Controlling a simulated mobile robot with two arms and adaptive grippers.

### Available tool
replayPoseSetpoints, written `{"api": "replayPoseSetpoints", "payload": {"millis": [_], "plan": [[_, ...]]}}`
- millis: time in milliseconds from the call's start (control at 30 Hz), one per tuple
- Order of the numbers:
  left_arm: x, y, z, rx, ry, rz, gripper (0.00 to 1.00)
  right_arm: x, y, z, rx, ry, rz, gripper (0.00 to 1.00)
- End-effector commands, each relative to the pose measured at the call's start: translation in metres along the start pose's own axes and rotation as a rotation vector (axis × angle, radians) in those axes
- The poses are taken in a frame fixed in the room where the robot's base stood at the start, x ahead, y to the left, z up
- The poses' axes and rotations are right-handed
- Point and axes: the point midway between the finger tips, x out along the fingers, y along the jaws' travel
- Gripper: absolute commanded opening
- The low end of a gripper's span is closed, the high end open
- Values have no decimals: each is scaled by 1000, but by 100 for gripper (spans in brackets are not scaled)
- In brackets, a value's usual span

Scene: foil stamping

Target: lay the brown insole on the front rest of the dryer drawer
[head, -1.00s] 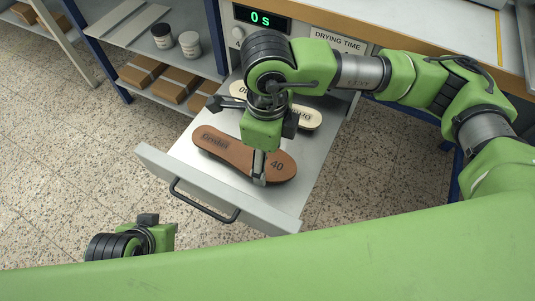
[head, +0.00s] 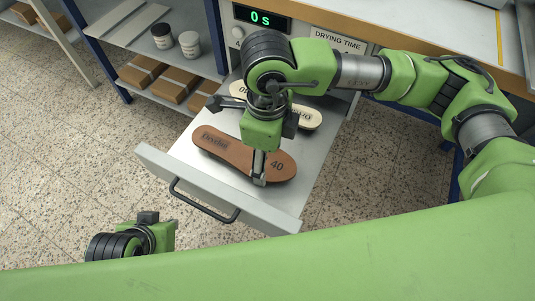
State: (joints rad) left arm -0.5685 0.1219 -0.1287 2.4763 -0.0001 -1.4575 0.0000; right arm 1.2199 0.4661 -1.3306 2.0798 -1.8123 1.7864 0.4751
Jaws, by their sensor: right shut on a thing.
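The brown insole (head: 225,148), stamped with dark lettering at one end and "40" at the other, is at the front part of the open dryer drawer (head: 285,212). My right gripper (head: 259,178) points down and is shut on the brown insole near its "40" end. I cannot tell whether the insole touches the drawer floor or a rest, since any rest is hidden beneath it. A cream insole (head: 308,120) lies further back in the drawer, partly hidden by my right arm. My left arm shows at the lower left, but its fingers are out of view.
The drawer's front panel carries a dark handle (head: 205,203). The dryer display (head: 262,19) reads "0 s", beside a "DRYING TIME" label (head: 338,42). A shelf at the left holds two jars (head: 189,44) and brown boxes (head: 152,73). Open floor lies left of the drawer.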

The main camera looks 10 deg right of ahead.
Motion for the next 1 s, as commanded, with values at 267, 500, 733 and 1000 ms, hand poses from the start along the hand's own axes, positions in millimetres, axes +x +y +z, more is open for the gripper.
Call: {"api": "replayPoseSetpoints", "payload": {"millis": [267, 500, 733, 1000], "plan": [[0, 0, -1, 3, 6, -1, 0, 0, 0, 0, 0, 0, 0, 38], [0, 0, -2, 3, 10, 0, 0, 0, 0, 0, 0, 0, 0, 80], [1, 3, -4, -6, 13, 6, 0, 0, 0, 0, 0, 0, 0, 80], [1, 2, -3, -3, 11, 4, 0, -32, 0, 1, -3, -4, -4, 80]]}}
